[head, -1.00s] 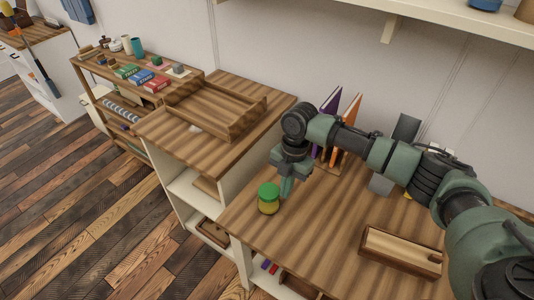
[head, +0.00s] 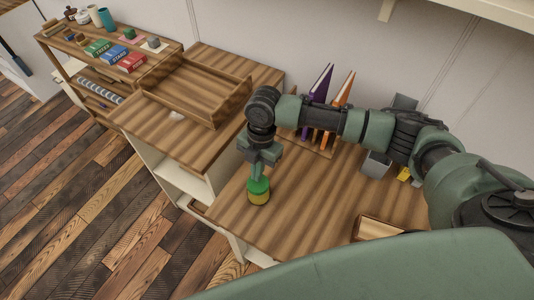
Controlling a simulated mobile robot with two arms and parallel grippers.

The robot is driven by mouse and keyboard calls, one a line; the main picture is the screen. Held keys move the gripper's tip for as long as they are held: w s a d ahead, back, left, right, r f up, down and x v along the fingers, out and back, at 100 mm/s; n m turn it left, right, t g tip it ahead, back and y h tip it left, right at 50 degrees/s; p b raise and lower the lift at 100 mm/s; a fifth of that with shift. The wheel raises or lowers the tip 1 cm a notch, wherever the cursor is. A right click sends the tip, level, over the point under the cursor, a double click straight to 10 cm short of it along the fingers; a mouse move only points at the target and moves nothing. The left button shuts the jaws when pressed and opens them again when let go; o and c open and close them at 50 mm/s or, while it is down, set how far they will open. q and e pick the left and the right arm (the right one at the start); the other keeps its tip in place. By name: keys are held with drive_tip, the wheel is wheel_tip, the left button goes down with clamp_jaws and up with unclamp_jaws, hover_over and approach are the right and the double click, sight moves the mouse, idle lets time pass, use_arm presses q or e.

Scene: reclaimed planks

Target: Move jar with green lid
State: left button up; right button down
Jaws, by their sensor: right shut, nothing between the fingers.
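The jar with the green lid (head: 258,192) stands upright on the wooden desk near its left edge. Its lower part is yellow. My right gripper (head: 258,176) points down at the jar from above, its fingers shut with nothing between them. The fingertips overlap the lid's upper edge in the picture; I cannot tell whether they touch it. My left gripper is not in view.
A wooden tray (head: 160,91) lies on the counter to the left. An organizer with purple and orange folders (head: 318,95) stands behind my right arm. A wooden box (head: 380,229) is at the front right. The desk's middle is clear.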

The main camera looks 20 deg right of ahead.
sight(258, 190)
drive_tip(key=shift+s+a+r, duration=0.15)
drive_tip(key=shift+s+a, duration=0.35)
drive_tip(key=shift+a, duration=0.25)
drive_tip(key=shift+s+a+p, duration=0.25)
drive_tip(key=shift+p, duration=0.2)
drive_tip(key=shift+f+p, duration=0.3)
drive_tip(key=shift+f, duration=0.1)
drive_tip(key=shift+f+b, duration=0.3)
drive_tip(key=shift+f, duration=0.25)
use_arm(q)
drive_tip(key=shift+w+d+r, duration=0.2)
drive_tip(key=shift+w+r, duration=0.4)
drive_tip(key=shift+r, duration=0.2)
use_arm(e)
drive_tip(key=shift+d, duration=0.1)
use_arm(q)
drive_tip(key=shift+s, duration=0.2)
